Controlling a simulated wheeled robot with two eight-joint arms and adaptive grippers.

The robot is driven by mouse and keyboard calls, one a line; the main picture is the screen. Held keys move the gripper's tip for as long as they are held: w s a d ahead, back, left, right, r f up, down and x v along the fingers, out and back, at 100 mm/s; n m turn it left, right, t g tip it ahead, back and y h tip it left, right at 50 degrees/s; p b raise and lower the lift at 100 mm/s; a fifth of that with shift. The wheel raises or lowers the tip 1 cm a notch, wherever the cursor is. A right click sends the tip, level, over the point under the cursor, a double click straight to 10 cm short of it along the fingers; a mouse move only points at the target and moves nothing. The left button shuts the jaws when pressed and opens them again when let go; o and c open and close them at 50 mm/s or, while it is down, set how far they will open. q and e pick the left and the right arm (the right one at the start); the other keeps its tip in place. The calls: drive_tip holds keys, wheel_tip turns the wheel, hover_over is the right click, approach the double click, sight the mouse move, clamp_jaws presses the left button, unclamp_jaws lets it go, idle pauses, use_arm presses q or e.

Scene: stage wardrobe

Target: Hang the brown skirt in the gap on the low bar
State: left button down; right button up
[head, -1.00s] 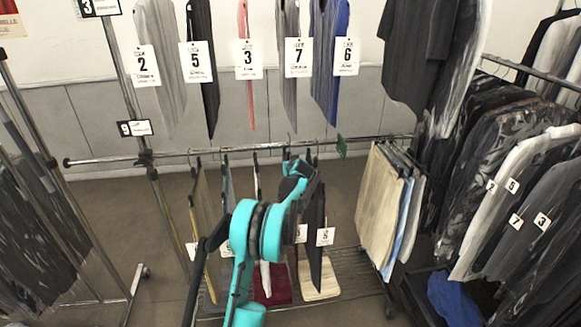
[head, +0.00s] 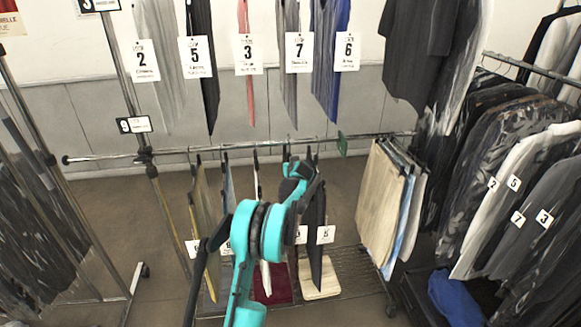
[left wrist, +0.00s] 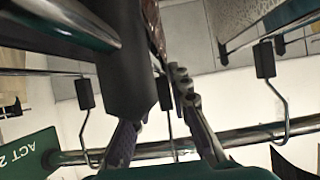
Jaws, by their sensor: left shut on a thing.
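The low bar (head: 110,157) crosses the middle of the head view; it also shows in the left wrist view (left wrist: 252,135). My left gripper (head: 296,167) is at the bar among the hanging garments. In the left wrist view its fingers (left wrist: 155,115) are on either side of a black hanger clip (left wrist: 165,92), and it is shut on what it holds. A narrow reddish-brown strip of cloth (left wrist: 157,32), likely the brown skirt, shows above the clip, partly covered by a dark garment (left wrist: 125,65). My arm hides most of it in the head view. My right gripper is out of view.
Dark garments (head: 315,230) hang close to the right of my arm, and an olive one (head: 203,220) to its left. The bar's left end is bare. A green card (left wrist: 25,157) reads ACT 2.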

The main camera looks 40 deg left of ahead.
use_arm(q)
drive_tip(key=shift+f+b, duration=0.45)
drive_tip(key=shift+f, duration=0.35)
drive_tip(key=c, duration=1.3)
unclamp_jaws()
drive_tip(key=shift+c, duration=0.2)
drive_tip(key=shift+d, duration=0.1)
drive_tip(key=v, duration=1.2)
drive_tip(key=shift+s+r, duration=0.1)
drive_tip(key=s+d+r+m+h, duration=0.2)
drive_tip(key=s+d, duration=0.5)
drive_tip(key=d, duration=0.2)
drive_tip(key=s+d+r+m+h, duration=0.2)
drive_tip(key=s+d+r, duration=0.1)
drive_tip(key=s+d, duration=0.6)
drive_tip(key=s+d+f+m+h, duration=0.2)
drive_tip(key=s+d+f, duration=0.2)
drive_tip(key=s+d, duration=0.4)
drive_tip(key=s+d+f+m+g+h, duration=0.1)
drive_tip(key=s+d+f+m+h, duration=0.2)
drive_tip(key=s+d, duration=0.6)
drive_tip(key=s+f, duration=0.1)
drive_tip(key=s, duration=0.1)
drive_tip(key=shift+s+d+g, duration=0.15)
drive_tip(key=shift+s+g, duration=0.15)
drive_tip(key=shift+s, duration=0.1)
